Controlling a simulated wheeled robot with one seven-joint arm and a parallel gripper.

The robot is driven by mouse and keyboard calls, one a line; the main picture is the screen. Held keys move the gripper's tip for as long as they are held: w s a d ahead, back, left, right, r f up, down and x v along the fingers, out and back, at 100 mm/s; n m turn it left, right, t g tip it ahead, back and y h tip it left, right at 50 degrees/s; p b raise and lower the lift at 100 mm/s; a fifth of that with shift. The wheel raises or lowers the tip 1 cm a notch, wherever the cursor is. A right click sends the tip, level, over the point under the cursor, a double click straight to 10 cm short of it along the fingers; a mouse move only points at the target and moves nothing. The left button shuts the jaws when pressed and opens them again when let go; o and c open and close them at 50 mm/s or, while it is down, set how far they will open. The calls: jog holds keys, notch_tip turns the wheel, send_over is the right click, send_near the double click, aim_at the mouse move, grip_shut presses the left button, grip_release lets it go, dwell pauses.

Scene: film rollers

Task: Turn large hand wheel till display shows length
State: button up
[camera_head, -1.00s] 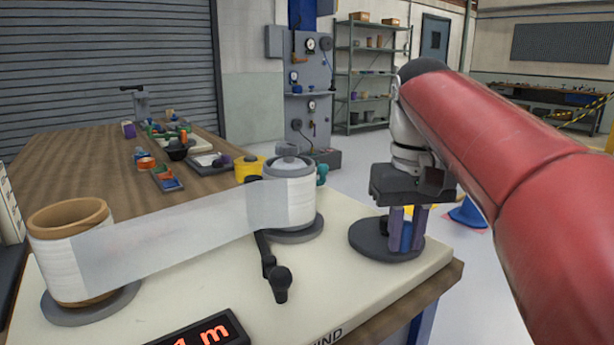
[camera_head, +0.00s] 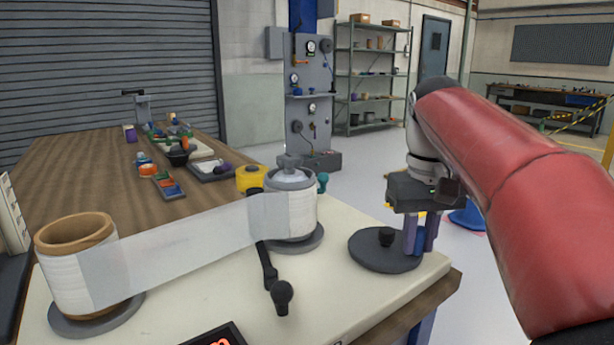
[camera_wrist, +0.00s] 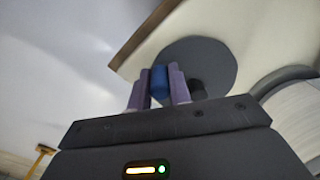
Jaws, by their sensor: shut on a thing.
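The large hand wheel (camera_head: 372,254) is a dark grey flat disc at the right corner of the cream bench top, with a black knob (camera_head: 386,236) on it. A blue handle (camera_head: 418,240) stands at its right edge. My gripper (camera_head: 419,244) has purple fingers shut on this blue handle from above. The display (camera_head: 215,336) is at the bottom edge of the head view, cut off, with red lit characters that I cannot read.
A translucent film (camera_head: 180,245) runs from the left roller (camera_head: 75,265) to the right roller (camera_head: 290,205). A black crank lever (camera_head: 270,275) lies in front of the right roller. Small coloured items lie on the wooden bench behind. Open floor lies right of the bench.

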jog(key=shift+w+d+f, duration=0.1)
jog(key=shift+d, duration=0.05)
jog(key=shift+w+d+r+p, duration=0.1)
jog(key=shift+w+d+p, duration=0.05)
jog(key=shift+w+p, duration=0.2)
jog(key=shift+w+d+r+p, duration=0.1)
jog(key=shift+w+p, duration=0.1)
jog(key=shift+w, duration=0.2)
jog(key=shift+w+f, duration=0.15)
jog(key=shift+w, duration=0.15)
jog(key=shift+w, duration=0.35)
jog(key=o, duration=1.3)
jog(key=shift+d, duration=0.1)
jog(key=shift+o, duration=0.2)
jog(key=shift+a, duration=0.2)
jog(key=shift+c, duration=0.9)
